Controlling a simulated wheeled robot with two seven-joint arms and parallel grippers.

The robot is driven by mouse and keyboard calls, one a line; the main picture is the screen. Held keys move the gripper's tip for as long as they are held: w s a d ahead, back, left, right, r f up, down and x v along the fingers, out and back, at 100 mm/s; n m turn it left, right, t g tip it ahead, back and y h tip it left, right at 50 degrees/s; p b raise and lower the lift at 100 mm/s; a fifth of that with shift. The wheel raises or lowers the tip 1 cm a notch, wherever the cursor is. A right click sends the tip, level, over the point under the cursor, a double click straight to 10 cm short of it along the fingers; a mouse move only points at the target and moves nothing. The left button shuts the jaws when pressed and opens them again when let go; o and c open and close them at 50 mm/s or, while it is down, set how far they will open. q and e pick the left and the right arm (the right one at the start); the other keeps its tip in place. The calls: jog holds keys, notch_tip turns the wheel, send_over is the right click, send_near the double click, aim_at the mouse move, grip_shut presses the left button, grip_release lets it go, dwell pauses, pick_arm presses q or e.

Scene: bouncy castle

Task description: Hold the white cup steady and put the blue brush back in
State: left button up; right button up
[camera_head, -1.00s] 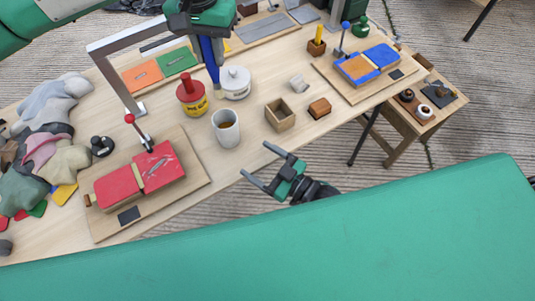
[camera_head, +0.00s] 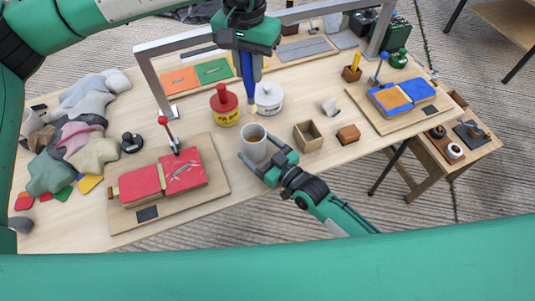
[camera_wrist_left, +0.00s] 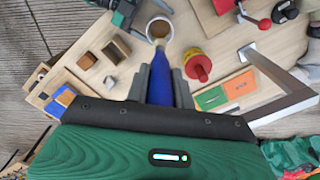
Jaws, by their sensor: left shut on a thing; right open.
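The white cup (camera_head: 252,148) stands upright on the table near its front edge, with something brown inside; it also shows in the left wrist view (camera_wrist_left: 158,20). My left gripper (camera_head: 247,52) is shut on the blue brush (camera_head: 247,80) and holds it pointing down above the table, behind the cup in the head view. The brush fills the middle of the left wrist view (camera_wrist_left: 160,82). My right gripper (camera_head: 267,163) is open low at the cup, its fingers on either side of the cup's lower part. I cannot tell whether they touch it.
A red-lidded yellow pot (camera_head: 225,108) and a white lidded pot (camera_head: 268,98) stand close behind the cup. A wooden box (camera_head: 308,135) is to the right. A red clamp board (camera_head: 165,184) lies left. A grey metal frame (camera_head: 153,80) spans the back.

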aim_at(251, 102)
jog(key=shift+w+a, duration=0.1)
jog(key=c, duration=1.1)
pick_arm(q)
jog(key=shift+f+m, duration=1.2)
jog(key=shift+f, duration=1.05)
pick_arm(e)
jog(key=shift+c, duration=0.2)
pick_arm(q)
jog(key=shift+f, duration=1.75)
jog(key=shift+f, duration=0.15)
jog(key=shift+f, duration=0.45)
jog(key=shift+f, duration=0.25)
jog(key=shift+f, duration=0.35)
jog(key=shift+f, duration=0.35)
